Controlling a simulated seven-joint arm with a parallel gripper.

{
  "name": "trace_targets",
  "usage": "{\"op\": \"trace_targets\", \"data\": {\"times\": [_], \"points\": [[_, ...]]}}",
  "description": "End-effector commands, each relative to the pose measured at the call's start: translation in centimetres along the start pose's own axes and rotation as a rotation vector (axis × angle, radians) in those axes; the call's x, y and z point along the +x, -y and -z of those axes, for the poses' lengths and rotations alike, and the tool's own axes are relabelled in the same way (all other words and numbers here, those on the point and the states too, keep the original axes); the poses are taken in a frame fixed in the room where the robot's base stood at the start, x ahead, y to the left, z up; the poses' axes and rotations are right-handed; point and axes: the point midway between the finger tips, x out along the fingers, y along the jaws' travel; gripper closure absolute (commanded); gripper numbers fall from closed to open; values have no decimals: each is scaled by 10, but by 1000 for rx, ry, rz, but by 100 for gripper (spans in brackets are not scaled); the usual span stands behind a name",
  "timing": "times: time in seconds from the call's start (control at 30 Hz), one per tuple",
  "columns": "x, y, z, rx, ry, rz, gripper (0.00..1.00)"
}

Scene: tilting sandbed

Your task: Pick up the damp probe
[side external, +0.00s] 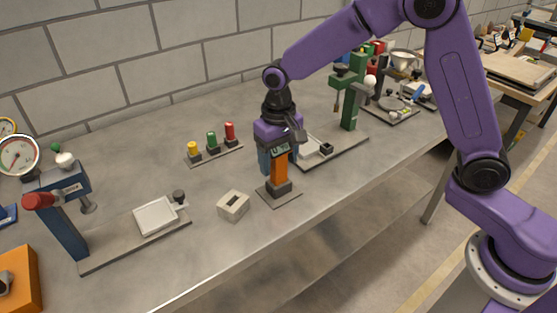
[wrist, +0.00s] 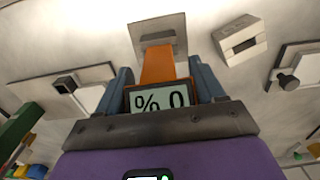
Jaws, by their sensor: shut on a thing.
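The damp probe (side external: 280,172) is an orange handheld meter with a grey display, upright with its lower end at a dark holder on a small grey plate (side external: 291,199). In the wrist view the probe (wrist: 158,66) sits between the blue-grey fingers and its display reads "% 0". My gripper (side external: 277,160) points down and is shut on the probe's upper body; it also shows in the wrist view (wrist: 163,84). I cannot tell whether the probe's lower end touches the holder.
A pale slotted block (side external: 233,206) stands just left of the probe. A blue stand with a red knob (side external: 64,215) and a white tray (side external: 156,216) are at left. Coloured pegs (side external: 212,142) stand behind left; a green stand (side external: 351,95) is behind right. The bench's front edge is near.

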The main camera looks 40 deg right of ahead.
Motion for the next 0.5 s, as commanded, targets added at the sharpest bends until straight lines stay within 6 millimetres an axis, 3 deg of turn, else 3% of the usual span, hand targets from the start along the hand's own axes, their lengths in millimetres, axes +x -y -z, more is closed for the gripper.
{"op": "trace_targets", "data": {"times": [0.27,0.5], "points": [[-13,1,1,1,-3,2,59],[-42,-3,-7,1,-4,4,59]]}}
